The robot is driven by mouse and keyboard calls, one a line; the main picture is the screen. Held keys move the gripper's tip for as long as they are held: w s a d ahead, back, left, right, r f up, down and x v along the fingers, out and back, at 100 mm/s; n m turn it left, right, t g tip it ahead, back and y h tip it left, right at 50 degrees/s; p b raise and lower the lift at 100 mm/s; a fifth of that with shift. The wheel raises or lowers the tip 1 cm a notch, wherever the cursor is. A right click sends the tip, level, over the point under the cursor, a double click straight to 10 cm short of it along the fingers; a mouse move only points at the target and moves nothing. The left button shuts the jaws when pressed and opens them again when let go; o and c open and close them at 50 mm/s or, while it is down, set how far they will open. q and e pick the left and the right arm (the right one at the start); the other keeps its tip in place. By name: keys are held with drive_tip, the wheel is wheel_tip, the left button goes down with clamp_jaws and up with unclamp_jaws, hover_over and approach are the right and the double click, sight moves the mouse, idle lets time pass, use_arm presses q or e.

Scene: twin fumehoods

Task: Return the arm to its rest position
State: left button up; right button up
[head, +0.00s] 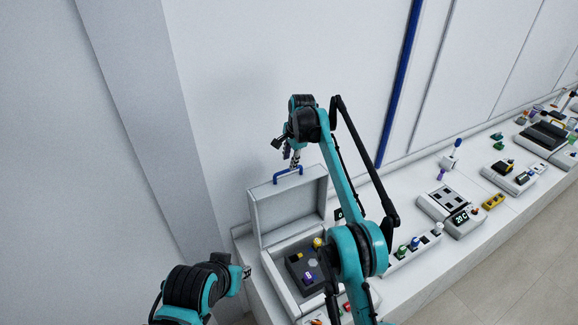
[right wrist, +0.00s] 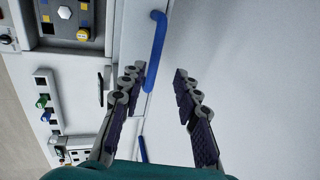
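My right arm reaches up over the bench in the head view. Its gripper (head: 291,158) is just above the blue handle (head: 288,174) of a white case whose lid (head: 290,208) stands open. In the right wrist view the right gripper (right wrist: 159,80) is open and empty, with its fingers apart. The blue handle (right wrist: 155,52) shows beyond the fingertips, nearer the left finger; I cannot tell whether they touch. My left gripper (head: 246,272) is low, left of the case. Its fingers are too small to read.
The case base (head: 278,272) holds a dark insert with coloured pieces. To the right on the bench stand a rack of coloured-capped vials (head: 414,245), a device with a display (head: 462,219) and a yellow block (head: 493,201). A wall rises behind the bench.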

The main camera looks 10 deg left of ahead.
drive_tip(key=shift+s+d+r, duration=0.1)
drive_tip(key=shift+r, duration=0.4)
drive_tip(key=s+d+f+n+t+b, duration=0.1)
drive_tip(key=s+d+f+n+b, duration=0.2)
drive_tip(key=s+d+b, duration=0.65)
drive_tip(key=s+d+f+n+t+b, duration=0.1)
drive_tip(key=s+d+f+n+b, duration=0.25)
drive_tip(key=s+d+b, duration=0.65)
drive_tip(key=s+d+f+n+t+b, duration=0.1)
drive_tip(key=s+d+f+b, duration=0.2)
drive_tip(key=s+f+b, duration=0.2)
drive_tip(key=s+d+f+n+h+b, duration=0.1)
drive_tip(key=s+d+f+n+b, duration=0.1)
drive_tip(key=s+f+b, duration=0.4)
drive_tip(key=s+d+f+n+t+b, duration=0.1)
drive_tip(key=s+d+f+b, duration=0.2)
drive_tip(key=s+f, duration=1)
wheel_tip(320, 180, down, 6)
drive_tip(key=b, duration=0.3)
drive_tip(key=shift+d+t+h, duration=0.3)
drive_tip(key=shift+d+h, duration=0.1)
